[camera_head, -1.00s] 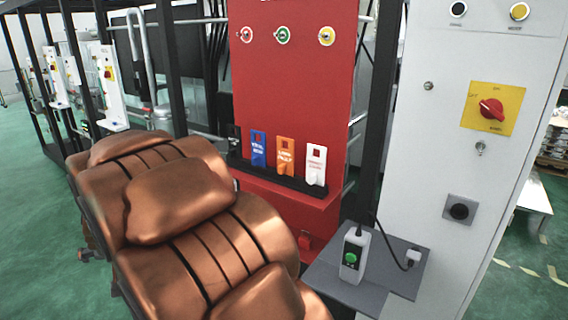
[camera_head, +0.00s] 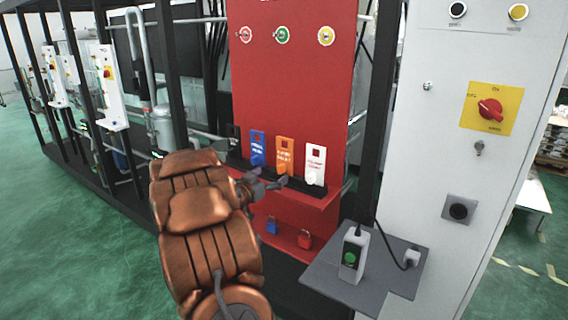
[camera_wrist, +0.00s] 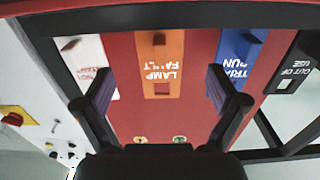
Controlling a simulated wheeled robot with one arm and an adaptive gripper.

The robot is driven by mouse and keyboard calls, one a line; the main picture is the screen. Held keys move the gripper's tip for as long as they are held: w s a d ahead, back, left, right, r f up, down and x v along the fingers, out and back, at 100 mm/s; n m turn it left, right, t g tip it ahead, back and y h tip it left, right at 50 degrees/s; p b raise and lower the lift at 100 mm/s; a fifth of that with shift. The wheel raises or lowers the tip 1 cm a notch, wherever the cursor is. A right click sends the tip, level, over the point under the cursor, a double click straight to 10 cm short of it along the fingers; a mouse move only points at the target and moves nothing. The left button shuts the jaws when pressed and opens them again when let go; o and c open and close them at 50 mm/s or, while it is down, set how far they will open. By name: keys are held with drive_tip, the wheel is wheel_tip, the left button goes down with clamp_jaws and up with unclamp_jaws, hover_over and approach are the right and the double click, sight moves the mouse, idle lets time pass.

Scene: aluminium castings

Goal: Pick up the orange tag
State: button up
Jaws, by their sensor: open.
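The orange tag (camera_head: 284,153) stands upright in the black rack (camera_head: 243,166) on the red panel, between a blue tag (camera_head: 257,147) and a white tag (camera_head: 316,164). In the wrist view the orange tag (camera_wrist: 160,50) reads "LAMP FAULT" upside down and has a square hole. My gripper (camera_head: 268,183) is just in front of the rack, below the tags. In the wrist view my gripper (camera_wrist: 159,84) is open and empty. Its two fingers appear on either side of the orange tag. I cannot tell the exact distance between them.
The blue tag (camera_wrist: 235,55) and white tag (camera_wrist: 95,60) flank closely in the wrist view; a black tag (camera_wrist: 294,75) is farther right. Blue (camera_head: 272,226) and red (camera_head: 305,240) padlocks are lower down. A grey shelf (camera_head: 385,270) holds a green-button box (camera_head: 353,255).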

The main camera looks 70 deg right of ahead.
sight(284, 164)
drive_tip(key=shift+r+p+x, duration=0.2)
drive_tip(key=shift+p+x, duration=0.45)
drive_tip(key=shift+x, duration=1.1)
drive_tip(key=shift+r+p+x, duration=0.2)
drive_tip(key=shift+p+x, duration=0.4)
drive_tip(key=shift+x, duration=1.15)
drive_tip(key=shift+d+f, duration=0.1)
drive_tip(key=shift+d, duration=0.25)
drive_tip(key=c, duration=1.3)
drive_tip(key=shift+o, duration=0.2)
